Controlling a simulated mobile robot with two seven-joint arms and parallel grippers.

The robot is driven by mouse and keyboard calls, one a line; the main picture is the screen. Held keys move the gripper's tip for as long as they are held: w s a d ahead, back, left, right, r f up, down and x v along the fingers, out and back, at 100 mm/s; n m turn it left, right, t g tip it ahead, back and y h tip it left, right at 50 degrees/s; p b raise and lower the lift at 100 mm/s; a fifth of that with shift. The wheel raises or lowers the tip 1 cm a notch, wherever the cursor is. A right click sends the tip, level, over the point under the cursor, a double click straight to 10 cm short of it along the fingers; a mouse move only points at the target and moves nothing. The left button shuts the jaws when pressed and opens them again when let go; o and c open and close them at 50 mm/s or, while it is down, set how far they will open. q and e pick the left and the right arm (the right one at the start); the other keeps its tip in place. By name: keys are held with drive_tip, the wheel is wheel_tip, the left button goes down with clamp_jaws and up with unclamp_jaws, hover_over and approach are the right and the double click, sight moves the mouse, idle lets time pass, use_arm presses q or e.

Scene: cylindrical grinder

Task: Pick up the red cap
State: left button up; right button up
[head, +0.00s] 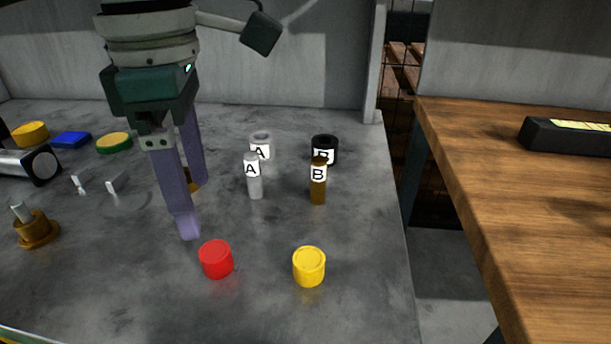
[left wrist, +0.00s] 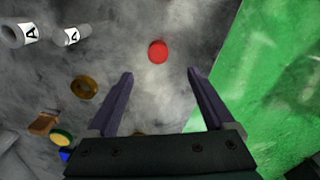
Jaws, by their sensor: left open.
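The red cap (head: 216,260) stands on the grey tabletop near the front, left of a yellow cap (head: 309,267). My left gripper (head: 193,210) hangs down behind and a little to the left of the red cap, with its purple fingers apart and nothing between them. In the left wrist view the red cap (left wrist: 157,51) lies beyond the fingertips, roughly in line with the gap of the open left gripper (left wrist: 158,75). The red cap is clear of both fingers. My right gripper is in neither view.
A brass part (head: 37,231) is at left. A wooden table (head: 520,190) stands right, across a gap.

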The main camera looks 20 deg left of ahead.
sight(213, 251)
use_arm(q)
wheel_tip(213, 251, down, 4)
drive_tip(key=shift+s+r, duration=0.1)
drive_tip(key=shift+r, duration=0.1)
drive_tip(key=f, duration=0.5)
drive_tip(key=shift+w+f+b, duration=0.2)
drive_tip(key=shift+w+b, duration=0.1)
clamp_jaws()
drive_tip(key=shift+r, duration=0.2)
